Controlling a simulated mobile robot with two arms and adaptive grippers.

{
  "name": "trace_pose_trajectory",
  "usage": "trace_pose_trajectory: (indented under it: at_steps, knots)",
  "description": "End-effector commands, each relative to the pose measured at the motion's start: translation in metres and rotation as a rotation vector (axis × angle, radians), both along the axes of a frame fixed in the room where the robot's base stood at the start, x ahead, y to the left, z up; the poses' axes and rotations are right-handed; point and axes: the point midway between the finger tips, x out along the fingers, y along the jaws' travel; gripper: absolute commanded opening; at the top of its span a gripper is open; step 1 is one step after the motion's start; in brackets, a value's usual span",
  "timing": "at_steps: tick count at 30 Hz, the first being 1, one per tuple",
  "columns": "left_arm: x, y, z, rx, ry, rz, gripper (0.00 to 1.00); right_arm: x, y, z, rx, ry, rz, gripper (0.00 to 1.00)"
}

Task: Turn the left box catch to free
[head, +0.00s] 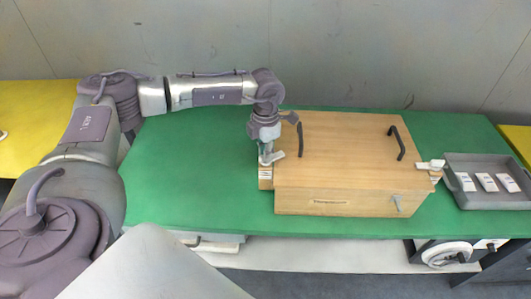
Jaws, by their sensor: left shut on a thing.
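A wooden box (345,160) with a flat lid stands on the green table (180,180). It has two dark handles (396,142) on top. My left gripper (267,156) points down at the box's left side and is shut on the left box catch (273,158), a small pale piece on a wooden block. The fingers hide part of the catch, so its exact angle is hard to tell. The right box catch (432,165) is a white piece on the box's right side. My right gripper is not in view.
A grey tray (490,205) with several white items (487,182) stands right of the box. A small metal fitting (397,203) is on the box front. Green table left of the box is clear. A grey wall (360,50) stands behind.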

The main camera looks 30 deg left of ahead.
Motion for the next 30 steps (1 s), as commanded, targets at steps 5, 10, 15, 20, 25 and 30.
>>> trace_pose_trajectory:
  at_steps: [5, 10, 15, 20, 25, 30]
  knots:
    - [0.001, 0.000, 0.000, 0.000, -0.003, 0.170, 0.00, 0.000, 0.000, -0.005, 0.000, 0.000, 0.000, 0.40]
    - [0.001, 0.000, 0.000, -0.001, -0.003, 0.331, 0.00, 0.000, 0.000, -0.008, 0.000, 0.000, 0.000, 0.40]
    - [0.001, 0.000, 0.000, 0.000, -0.004, 0.492, 0.00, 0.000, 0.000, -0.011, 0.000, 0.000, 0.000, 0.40]
    - [0.001, 0.000, 0.001, -0.001, -0.003, 0.640, 0.00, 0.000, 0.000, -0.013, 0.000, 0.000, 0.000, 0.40]
    - [0.002, 0.001, 0.001, -0.001, -0.006, 0.781, 0.00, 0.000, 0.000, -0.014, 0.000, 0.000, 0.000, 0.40]
    - [0.002, 0.001, 0.002, -0.002, -0.006, 0.893, 0.00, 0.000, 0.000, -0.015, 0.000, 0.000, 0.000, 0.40]
